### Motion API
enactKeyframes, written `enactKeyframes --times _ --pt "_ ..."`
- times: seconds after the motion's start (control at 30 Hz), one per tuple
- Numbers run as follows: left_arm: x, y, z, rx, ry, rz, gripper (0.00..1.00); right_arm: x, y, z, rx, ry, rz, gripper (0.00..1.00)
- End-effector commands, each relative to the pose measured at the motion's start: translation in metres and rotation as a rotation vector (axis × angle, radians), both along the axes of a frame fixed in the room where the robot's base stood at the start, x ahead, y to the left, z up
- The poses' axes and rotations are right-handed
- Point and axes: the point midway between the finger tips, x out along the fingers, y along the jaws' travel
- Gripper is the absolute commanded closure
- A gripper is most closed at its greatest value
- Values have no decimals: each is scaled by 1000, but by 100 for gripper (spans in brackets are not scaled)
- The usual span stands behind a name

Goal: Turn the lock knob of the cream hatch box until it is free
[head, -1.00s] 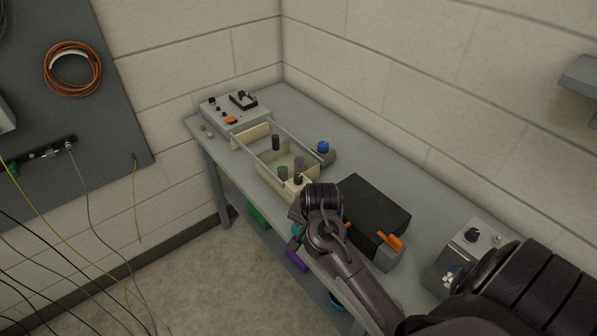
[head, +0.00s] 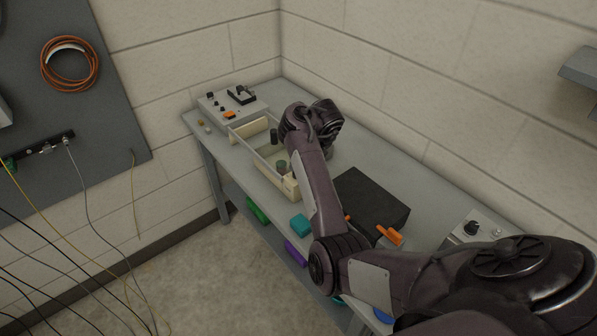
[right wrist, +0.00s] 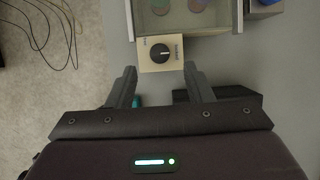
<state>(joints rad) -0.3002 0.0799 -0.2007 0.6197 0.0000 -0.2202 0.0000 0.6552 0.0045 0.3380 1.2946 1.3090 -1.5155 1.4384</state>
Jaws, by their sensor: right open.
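The cream hatch box (head: 291,187) is on the bench, partly covered by my right arm in the head view. The right wrist view shows its cream knob panel (right wrist: 149,65), with a small dark label beside the black lock knob (right wrist: 160,53). The knob bears a light pointer line, lying roughly sideways in the picture. My right gripper (right wrist: 160,69) is open, its two fingers either side of the panel in the picture and apart from the knob. In the head view my arm hides the knob and that gripper. My left gripper is not in view.
A grey control box (head: 233,106) stands at the bench's far end. A black box (head: 371,203) with an orange lever (head: 390,235) sits nearer, beside my right arm. Another knobbed unit (head: 471,230) is at the right. Walls close off the bench's back and far end.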

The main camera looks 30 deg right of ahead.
Motion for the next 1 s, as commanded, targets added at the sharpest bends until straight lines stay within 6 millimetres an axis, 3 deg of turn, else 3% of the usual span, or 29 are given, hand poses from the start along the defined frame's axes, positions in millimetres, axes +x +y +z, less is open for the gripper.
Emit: enactKeyframes --times 0.03,0.1,0.3,0.7,1.0 --pt "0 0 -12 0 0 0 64 4 2 -15 4 -1 2 53" --pt "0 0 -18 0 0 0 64 8 2 -25 3 0 2 53" --pt "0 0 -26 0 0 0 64 18 2 -46 1 0 4 53" --pt "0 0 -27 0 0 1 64 21 2 -52 -3 -1 4 55" --pt "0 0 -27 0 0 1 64 21 2 -52 -3 -1 4 94"
